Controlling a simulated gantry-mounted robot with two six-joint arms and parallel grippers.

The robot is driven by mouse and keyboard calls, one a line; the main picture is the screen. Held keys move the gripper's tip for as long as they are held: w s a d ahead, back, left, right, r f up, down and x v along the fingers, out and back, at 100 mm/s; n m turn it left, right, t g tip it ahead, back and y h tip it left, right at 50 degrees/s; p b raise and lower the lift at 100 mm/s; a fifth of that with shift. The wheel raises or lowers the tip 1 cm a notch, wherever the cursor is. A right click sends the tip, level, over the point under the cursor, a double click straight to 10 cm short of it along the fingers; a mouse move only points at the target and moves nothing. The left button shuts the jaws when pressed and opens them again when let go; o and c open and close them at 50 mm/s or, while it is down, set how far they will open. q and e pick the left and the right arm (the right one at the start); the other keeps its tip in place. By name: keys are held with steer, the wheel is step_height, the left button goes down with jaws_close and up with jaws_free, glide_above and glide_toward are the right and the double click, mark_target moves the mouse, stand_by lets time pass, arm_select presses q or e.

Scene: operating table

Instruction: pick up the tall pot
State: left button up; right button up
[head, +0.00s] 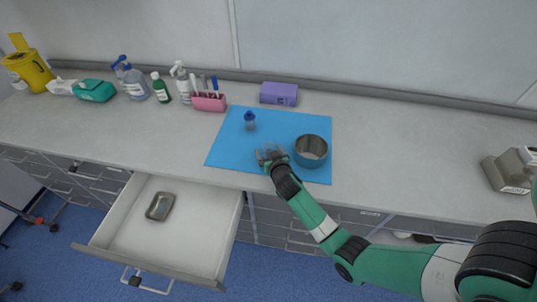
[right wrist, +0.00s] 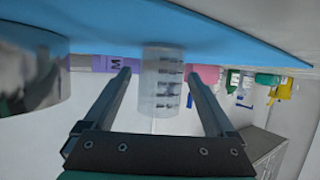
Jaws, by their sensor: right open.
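A round grey metal pot (head: 311,150) stands upright on the blue mat's right side; its wall also fills the left of the right wrist view (right wrist: 30,75). A small clear vessel with a dark blue top (head: 250,121) stands further back on the mat. In the right wrist view a clear upright cylinder with dark scale marks (right wrist: 162,85) shows between the fingers; I cannot tell if it is that vessel. My right gripper (head: 270,155) is open, low over the mat, left of the metal pot. It shows no contact (right wrist: 160,82). My left gripper is out of view.
The blue mat (head: 225,150) lies on a grey counter. Bottles (head: 160,88), a pink holder (head: 209,102) and a purple box (head: 279,94) line the back. An open drawer (head: 120,220) juts out front left. The counter right of the mat is mostly clear.

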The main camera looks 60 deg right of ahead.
steer(key=shift+c, duration=0.2)
jaws_close()
steer(key=shift+r, duration=0.1)
steer(key=shift+r+p, duration=0.5)
steer(key=shift+r, duration=0.55)
steer(key=s+a+r+p, duration=0.2)
steer(key=s+r, duration=0.3)
steer(key=s, duration=0.1)
steer(key=s+a+r+p, duration=0.2)
steer(key=s+r+p, duration=0.1)
steer(key=s+r, duration=0.2)
steer(key=shift+s+a+r+p, duration=0.25)
steer(key=shift+s+r+p, duration=0.1)
steer(key=shift+s, duration=0.8)
